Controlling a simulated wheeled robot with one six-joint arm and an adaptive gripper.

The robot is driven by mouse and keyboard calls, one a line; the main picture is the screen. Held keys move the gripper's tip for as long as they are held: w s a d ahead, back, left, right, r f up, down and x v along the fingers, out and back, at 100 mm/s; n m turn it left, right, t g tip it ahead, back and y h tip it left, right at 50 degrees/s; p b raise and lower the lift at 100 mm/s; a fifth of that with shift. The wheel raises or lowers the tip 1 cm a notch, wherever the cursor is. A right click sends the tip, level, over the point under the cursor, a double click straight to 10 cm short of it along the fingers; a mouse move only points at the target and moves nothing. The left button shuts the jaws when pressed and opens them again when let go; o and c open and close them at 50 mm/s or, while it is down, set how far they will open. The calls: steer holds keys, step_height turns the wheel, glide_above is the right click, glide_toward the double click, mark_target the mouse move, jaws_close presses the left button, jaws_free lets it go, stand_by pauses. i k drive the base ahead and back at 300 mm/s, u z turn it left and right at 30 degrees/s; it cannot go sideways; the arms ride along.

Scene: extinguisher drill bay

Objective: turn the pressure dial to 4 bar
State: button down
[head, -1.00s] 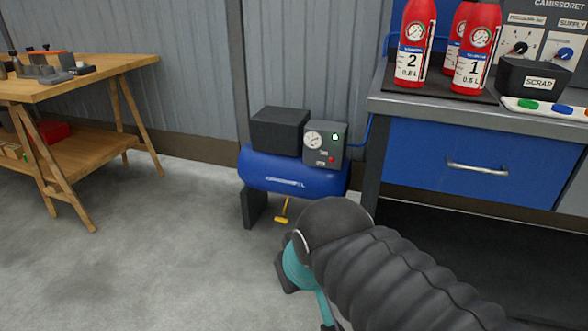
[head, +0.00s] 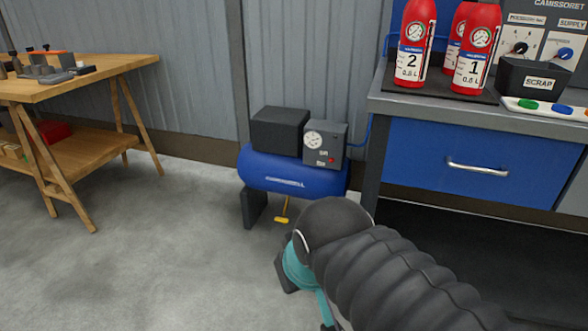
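The pressure dial (head: 520,48) is a black knob on the grey panel at the upper right, under a label that seems to read PRESSURE BAR. The panel is at the picture's edge, and the knob's pointer and scale are too small to read. My arm, in a black ribbed sleeve with a teal part, fills the lower middle, well below and left of the panel. My gripper's fingers do not show.
A blue supply knob (head: 565,53) sits beside the dial. Red extinguishers (head: 412,50), a black scrap bin (head: 535,80) and a button strip (head: 545,108) stand on the bench (head: 450,113). A blue compressor (head: 290,178) is by the wall.

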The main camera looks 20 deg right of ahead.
mark_target(520, 48)
steer(key=z, duration=2.75)
steer(key=k, duration=1.3)
steer(key=u, duration=0.1)
steer(key=i, duration=0.55)
steer(key=u, duration=0.8)
steer(key=i, duration=0.65)
steer(key=z, duration=0.05)
